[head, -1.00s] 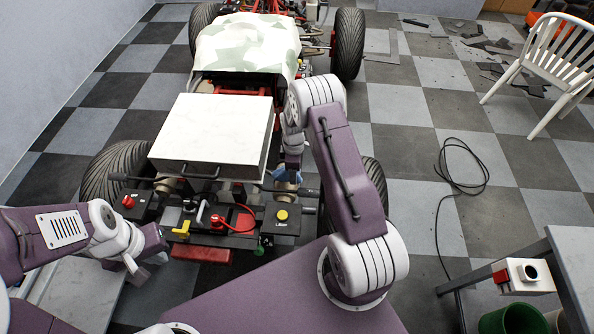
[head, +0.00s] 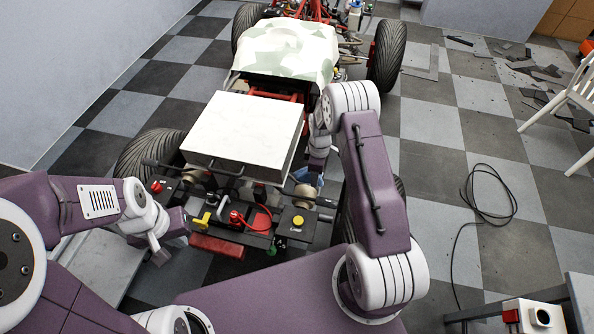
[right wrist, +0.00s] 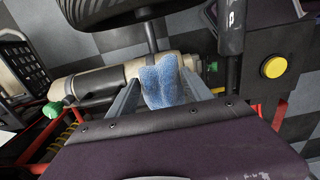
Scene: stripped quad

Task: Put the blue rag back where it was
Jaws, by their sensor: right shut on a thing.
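The blue rag (right wrist: 165,84) is pinched between the two grey fingers of my right gripper (right wrist: 168,92) in the right wrist view. It hangs in front of a beige cylinder of the stripped quad; I cannot tell whether they touch. In the head view a small blue part of the rag (head: 306,178) shows beside the quad's front right, and my right arm hides most of that gripper. My left gripper (head: 164,244) is at the quad's front left, apart from the rag, and its finger gap is not clear.
The quad carries a white-topped box (head: 243,124) and a camouflage cover (head: 289,50). A yellow button (head: 298,221) sits on its front panel. A black cable (head: 490,207) lies on the checkered floor. A white chair (head: 572,97) stands right, and a grey table (head: 580,297) is at lower right.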

